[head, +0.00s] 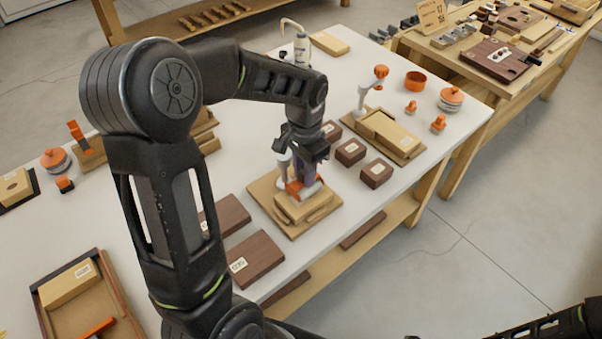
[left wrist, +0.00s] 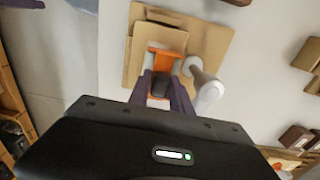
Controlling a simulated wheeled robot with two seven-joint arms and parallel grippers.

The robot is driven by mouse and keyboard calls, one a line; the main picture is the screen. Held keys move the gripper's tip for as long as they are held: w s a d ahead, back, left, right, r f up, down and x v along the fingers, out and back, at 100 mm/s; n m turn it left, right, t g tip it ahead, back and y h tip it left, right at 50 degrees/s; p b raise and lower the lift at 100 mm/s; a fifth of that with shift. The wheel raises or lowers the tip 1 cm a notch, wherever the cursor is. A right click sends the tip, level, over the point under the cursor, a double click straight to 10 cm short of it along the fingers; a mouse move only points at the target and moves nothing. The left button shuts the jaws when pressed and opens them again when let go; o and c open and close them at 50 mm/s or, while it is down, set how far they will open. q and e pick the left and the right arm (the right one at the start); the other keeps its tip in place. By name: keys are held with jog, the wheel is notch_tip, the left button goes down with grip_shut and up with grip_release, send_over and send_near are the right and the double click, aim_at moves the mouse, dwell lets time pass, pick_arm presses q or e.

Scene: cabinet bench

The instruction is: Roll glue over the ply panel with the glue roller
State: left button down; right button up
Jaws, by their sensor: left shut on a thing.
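My left gripper (head: 303,178) is shut on the glue roller (head: 294,188), which has an orange frame and a dark handle. In the left wrist view the purple fingers (left wrist: 166,88) close around the handle, with the orange frame (left wrist: 170,64) beyond them. The roller's head is at the tan ply panel (head: 290,211), which lies on a wider tan base board (head: 262,190). The panel also shows in the left wrist view (left wrist: 141,48). I cannot tell whether the roller touches it. A white post stands beside the roller (left wrist: 208,90). My right gripper is out of view.
Dark brown blocks (head: 350,151) stand to the right, and dark boards (head: 254,256) lie to the front left. A tray (head: 45,313) sits at lower left. The bench's front edge is near.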

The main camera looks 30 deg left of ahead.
pick_arm(q)
jog(key=shift+d, duration=0.15)
jog(key=shift+s+d, duration=0.2)
jog(key=shift+d, duration=0.3)
jog(key=shift+s+d, duration=0.2)
jog(key=shift+d, duration=0.3)
jog(key=shift+w+a, duration=0.2)
jog(key=shift+a, duration=0.4)
jog(key=shift+w+a, duration=0.2)
jog(key=shift+a, duration=0.4)
jog(key=shift+d, duration=0.15)
jog(key=shift+s+d, duration=0.2)
jog(key=shift+d, duration=0.35)
jog(key=shift+s+d, duration=0.15)
jog(key=shift+d, duration=0.4)
jog(key=shift+a, duration=0.1)
jog(key=shift+w+a, duration=0.2)
jog(key=shift+a, duration=0.35)
jog(key=shift+w+a, duration=0.15)
jog(key=shift+a, duration=0.4)
